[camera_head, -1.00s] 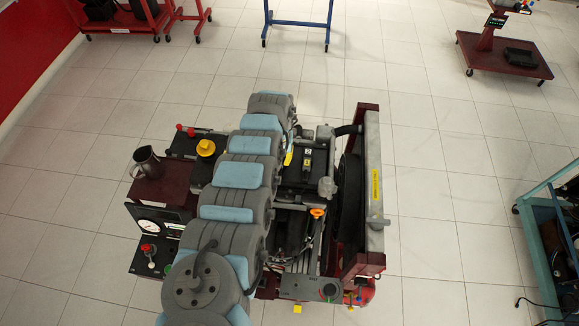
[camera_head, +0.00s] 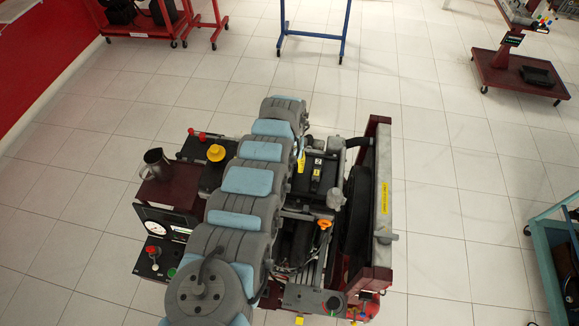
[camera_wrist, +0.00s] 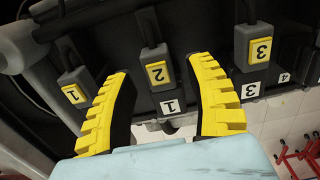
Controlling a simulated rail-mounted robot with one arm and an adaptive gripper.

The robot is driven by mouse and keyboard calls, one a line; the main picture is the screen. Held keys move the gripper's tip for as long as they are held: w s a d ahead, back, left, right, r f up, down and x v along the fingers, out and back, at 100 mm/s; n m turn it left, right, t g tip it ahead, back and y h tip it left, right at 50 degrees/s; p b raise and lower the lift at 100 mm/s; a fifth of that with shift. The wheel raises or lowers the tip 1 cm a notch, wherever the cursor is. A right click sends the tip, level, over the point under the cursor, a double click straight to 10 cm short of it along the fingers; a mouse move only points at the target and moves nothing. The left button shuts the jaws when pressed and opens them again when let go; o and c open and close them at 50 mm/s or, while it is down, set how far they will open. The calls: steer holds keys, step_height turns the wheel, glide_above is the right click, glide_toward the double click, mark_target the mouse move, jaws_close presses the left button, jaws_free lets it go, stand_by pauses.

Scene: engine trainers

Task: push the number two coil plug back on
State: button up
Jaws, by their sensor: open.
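The number two coil plug (camera_wrist: 155,55) is a dark grey plug with a yellow label marked 2, upside down in the wrist view. My gripper (camera_wrist: 165,85) has two yellow ridged fingers, open and apart. The plug shows between them, with visible gaps on both sides. I cannot tell whether the plug is fully seated. Plug one (camera_wrist: 73,85) is left of the fingers, and plug three (camera_wrist: 253,50) is to the right.
A hose or bar (camera_wrist: 75,20) crosses at upper left. In the head view a jug (camera_head: 156,165) and an orange-handled part (camera_head: 324,223) stand near my arm.

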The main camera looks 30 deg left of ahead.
step_height(320, 180, up, 11)
stand_by(0.7)
steer(key=shift+r, duration=0.1)
